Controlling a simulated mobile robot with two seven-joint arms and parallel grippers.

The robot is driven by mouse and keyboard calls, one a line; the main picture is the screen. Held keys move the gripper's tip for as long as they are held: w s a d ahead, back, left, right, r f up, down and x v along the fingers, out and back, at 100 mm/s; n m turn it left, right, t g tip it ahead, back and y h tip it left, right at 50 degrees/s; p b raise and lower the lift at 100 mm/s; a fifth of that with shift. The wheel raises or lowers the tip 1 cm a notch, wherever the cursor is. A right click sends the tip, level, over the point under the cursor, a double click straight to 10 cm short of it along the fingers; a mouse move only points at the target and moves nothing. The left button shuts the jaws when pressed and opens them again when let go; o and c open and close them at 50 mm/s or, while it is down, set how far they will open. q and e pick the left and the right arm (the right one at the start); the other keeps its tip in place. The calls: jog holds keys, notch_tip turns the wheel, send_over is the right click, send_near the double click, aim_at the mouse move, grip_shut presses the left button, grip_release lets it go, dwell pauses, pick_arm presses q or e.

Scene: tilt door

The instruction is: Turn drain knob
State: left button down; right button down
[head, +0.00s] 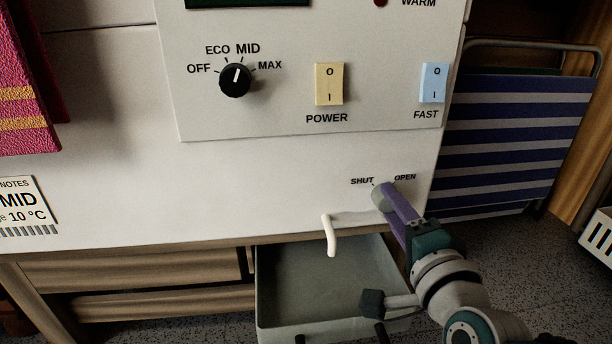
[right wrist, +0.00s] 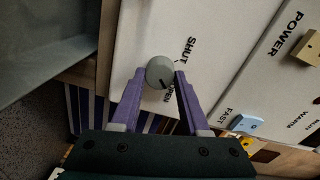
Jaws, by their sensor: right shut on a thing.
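The drain knob (head: 379,197) is a small round grey knob low on the white panel, below the words SHUT and OPEN. In the right wrist view the knob (right wrist: 159,70) has a dark pointer line on its face, on the side nearer the word OPEN. My right gripper (head: 388,198) reaches it from the lower right, with its purple fingers on either side of the knob, shut on it. The fingers hide part of the knob in the head view. My left gripper is not in view.
A white spout (head: 331,236) sticks out just left of the knob, above an open grey bin (head: 283,291). Above are a black dial (head: 235,80), a cream POWER switch (head: 329,84) and a blue FAST switch (head: 433,83). A striped folding chair (head: 515,135) stands at the right.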

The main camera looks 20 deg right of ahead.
dwell(0.3)
jog(key=shift+c, duration=2)
grip_release()
jog(key=p+v, duration=0.4)
jog(key=v, duration=0.6)
jog(key=shift+r, duration=0.1)
